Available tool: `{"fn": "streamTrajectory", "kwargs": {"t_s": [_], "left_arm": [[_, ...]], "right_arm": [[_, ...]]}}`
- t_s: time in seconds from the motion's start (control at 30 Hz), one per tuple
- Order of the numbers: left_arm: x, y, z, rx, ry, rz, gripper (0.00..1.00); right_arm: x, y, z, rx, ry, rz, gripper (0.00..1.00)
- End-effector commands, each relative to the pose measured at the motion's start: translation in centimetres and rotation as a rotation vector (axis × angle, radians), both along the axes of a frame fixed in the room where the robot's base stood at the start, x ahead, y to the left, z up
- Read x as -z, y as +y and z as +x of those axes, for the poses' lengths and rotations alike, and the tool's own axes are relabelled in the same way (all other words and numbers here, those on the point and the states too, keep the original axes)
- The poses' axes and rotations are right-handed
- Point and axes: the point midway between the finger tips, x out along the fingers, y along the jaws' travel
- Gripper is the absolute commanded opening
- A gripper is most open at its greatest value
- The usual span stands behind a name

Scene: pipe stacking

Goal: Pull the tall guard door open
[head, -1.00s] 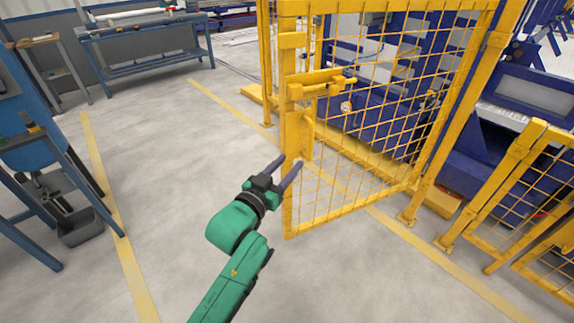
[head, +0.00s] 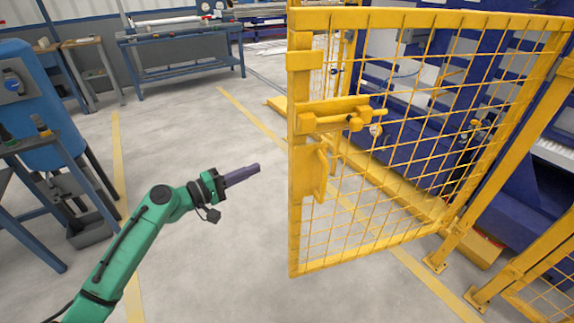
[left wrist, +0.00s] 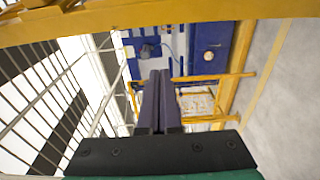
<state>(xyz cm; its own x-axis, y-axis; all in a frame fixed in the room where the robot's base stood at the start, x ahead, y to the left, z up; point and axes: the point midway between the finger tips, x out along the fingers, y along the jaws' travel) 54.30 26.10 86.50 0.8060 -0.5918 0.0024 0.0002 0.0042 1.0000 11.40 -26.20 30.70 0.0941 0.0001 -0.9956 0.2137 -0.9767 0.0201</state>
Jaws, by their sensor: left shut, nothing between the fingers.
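The tall guard door (head: 303,215) is a yellow frame with wire mesh, standing swung out from the yellow fence on its right-hand side. It carries a yellow latch bar (head: 335,117) and a yellow pull handle (head: 322,172) near its left free edge. My left gripper (head: 257,169) is shut and empty, left of the door's free edge and apart from it in the head view. In the left wrist view its two dark fingers (left wrist: 159,100) lie together, with a yellow bar (left wrist: 120,18) across the top. My right gripper is not in view.
Blue machinery (head: 400,60) stands behind the door and fence. A blue tank (head: 28,110) and a blue-legged stand (head: 45,150) are at the left. A workbench (head: 180,50) is at the back. The grey floor left of the door is clear.

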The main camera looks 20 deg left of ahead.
Motion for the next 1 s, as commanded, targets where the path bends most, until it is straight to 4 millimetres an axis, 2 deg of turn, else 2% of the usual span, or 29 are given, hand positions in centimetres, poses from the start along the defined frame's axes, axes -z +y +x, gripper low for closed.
{"fn": "streamTrajectory", "kwargs": {"t_s": [0.13, 0.43, 0.5, 0.7, 1.0], "left_arm": [[-0.5, -1.8, 2.5, 0.001, -0.004, 0.001, 0.00], [-0.4, -5.1, 6.9, 0.001, -0.003, 0.002, 0.00], [-0.4, -5.7, 5.5, 0.002, 0.002, 0.005, 0.00], [-0.2, -7.0, 3.6, 0.000, 0.001, 0.004, 0.00], [0.0, -7.2, 3.3, -0.001, -0.002, 0.004, 0.00]], "right_arm": [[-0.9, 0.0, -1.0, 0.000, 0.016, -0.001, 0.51], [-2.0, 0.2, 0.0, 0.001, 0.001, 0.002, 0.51], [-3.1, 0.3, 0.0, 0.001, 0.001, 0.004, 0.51], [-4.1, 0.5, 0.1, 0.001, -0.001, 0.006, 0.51], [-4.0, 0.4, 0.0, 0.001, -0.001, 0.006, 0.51]]}}
